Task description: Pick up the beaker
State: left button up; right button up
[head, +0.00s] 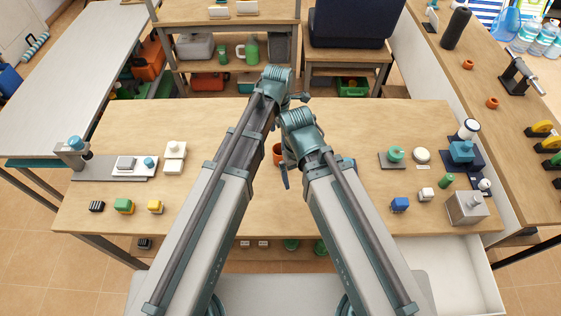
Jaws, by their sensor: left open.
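I cannot make out a beaker for certain in the head view. An orange-brown cup-like thing (278,154) stands near the middle of the workbench, partly hidden by my arms. My left gripper (286,178) shows only in part beside it, between my two arms. It is open, and I see nothing held in it. Whether it touches the cup-like thing I cannot tell. My right gripper is hidden behind my right arm.
A shelf (225,20) stands behind.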

aim_at(280, 152)
pick_arm(q)
notch_tip(280, 152, down, 4)
jog(key=shift+r+b, duration=0.15)
jog(key=shift+b, duration=1.1)
pick_arm(e)
notch_tip(280, 152, down, 4)
jog(key=shift+r, duration=0.2)
pick_arm(q)
jog(key=f+b, duration=0.5)
jog(key=shift+s+d+f, duration=0.15)
jog(key=shift+s+d, duration=0.05)
jog(key=shift+d, duration=0.15)
pick_arm(e)
notch_tip(280, 152, down, 5)
jog(key=shift+f, duration=0.2)
jog(key=shift+r, duration=0.1)
pick_arm(q)
jog(key=c, duration=1.4)
jog(key=shift+r, duration=0.25)
pick_arm(e)
jog(key=shift+r, duration=0.2)
